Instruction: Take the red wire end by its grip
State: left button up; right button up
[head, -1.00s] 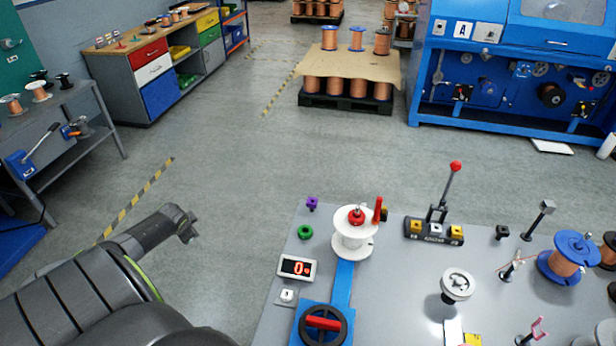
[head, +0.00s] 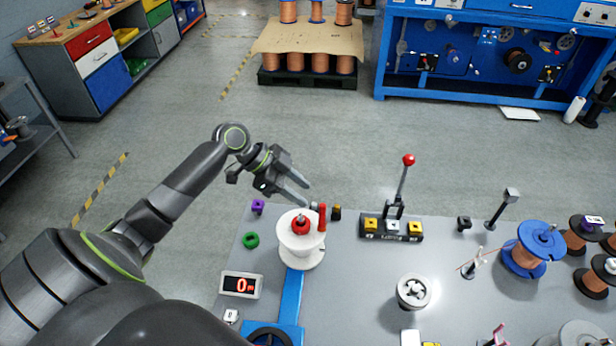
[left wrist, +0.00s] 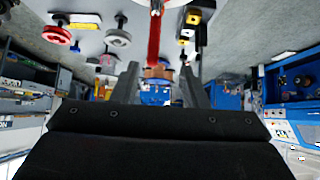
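My left gripper (head: 307,195) is open and empty, just behind and above the white spool (head: 300,254). An upright red grip (head: 322,218) stands at the spool's right side, close to my fingertips. The red grip (left wrist: 154,38) also shows in the left wrist view, near the line between my two spread fingers (left wrist: 160,78), and no finger visibly touches it. A red knob (head: 300,224) sits on the spool's top. A thin reddish wire runs at the small stand (head: 474,264) beside the blue spool (head: 533,248). I cannot tell where any wire meets the red grip. My right gripper is out of view.
A lever (head: 403,180) with a red ball stands on a black block with yellow buttons. A counter display (head: 241,285), a green ring (head: 251,240) and a grey pulley (head: 414,291) are on the grey table (head: 350,290).

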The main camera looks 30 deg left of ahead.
aim_at(323, 211)
pick_arm(q)
jog(key=shift+s+d, duration=0.2)
jog(key=shift+s, duration=0.2)
jog(key=shift+s+d+f+b, duration=0.15)
jog(key=shift+s+b, duration=0.1)
jog(key=shift+b, duration=0.15)
jog(key=b+x, duration=0.4)
jog(key=x, duration=0.2)
jog(key=shift+w+d+f, duration=0.15)
jog(key=shift+w+f, duration=0.15)
jog(key=shift+w+d+f+b, duration=0.35)
jog(key=shift+d+f+b, duration=0.05)
jog(key=shift+f+b, duration=0.05)
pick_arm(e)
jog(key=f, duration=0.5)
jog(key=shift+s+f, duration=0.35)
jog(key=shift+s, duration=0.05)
pick_arm(q)
jog(key=shift+s, duration=0.1)
jog(key=shift+c, duration=0.3)
grip_shut()
